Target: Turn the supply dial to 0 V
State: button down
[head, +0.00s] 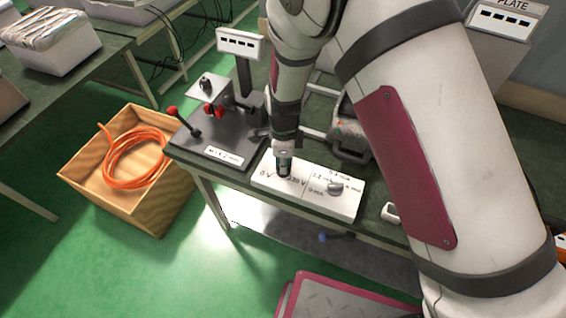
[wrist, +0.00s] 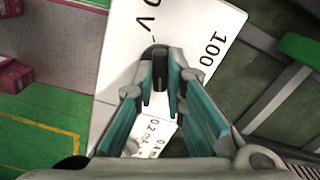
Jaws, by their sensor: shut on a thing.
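The white supply box (head: 305,203) sits at the front edge of the green bench top. Its supply dial (head: 283,171) stands at the box's left end, near a "0 V" label. In the wrist view the dark dial (wrist: 155,54) shows between the fingertips, with a "V" label above it and "100" to its upper right. My gripper (head: 284,162) points down over the dial and is shut on it; it also shows in the wrist view (wrist: 160,88). The fingers cover much of the dial, so I cannot tell which mark its pointer faces.
A second, grey knob (head: 335,188) with mA labels stands on the box's right half. A dark apparatus with a red-knobbed lever (head: 183,122) is to the left. A wooden crate (head: 125,185) with orange cable is on the green floor. A grey machine (head: 350,135) stands behind the box.

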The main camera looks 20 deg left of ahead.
jog(key=n, duration=0.4)
jog(key=shift+n, duration=0.4)
jog(key=n, duration=0.5)
jog(key=n+b, duration=0.1)
jog(key=n, duration=0.4)
jog(key=n+b, duration=0.1)
jog(key=n, duration=0.3)
jog(key=n+b, duration=0.1)
jog(key=n, duration=0.4)
jog(key=shift+w+b, duration=0.1)
jog(key=shift+b, duration=0.3)
jog(key=n+b, duration=0.2)
jog(key=n, duration=0.3)
jog(key=n+b, duration=0.2)
jog(key=n, duration=0.3)
jog(key=shift+n+b, duration=0.35)
jog(key=shift+n, duration=0.05)
jog(key=n+b, duration=0.1)
jog(key=n, duration=0.3)
jog(key=shift+n, duration=0.3)
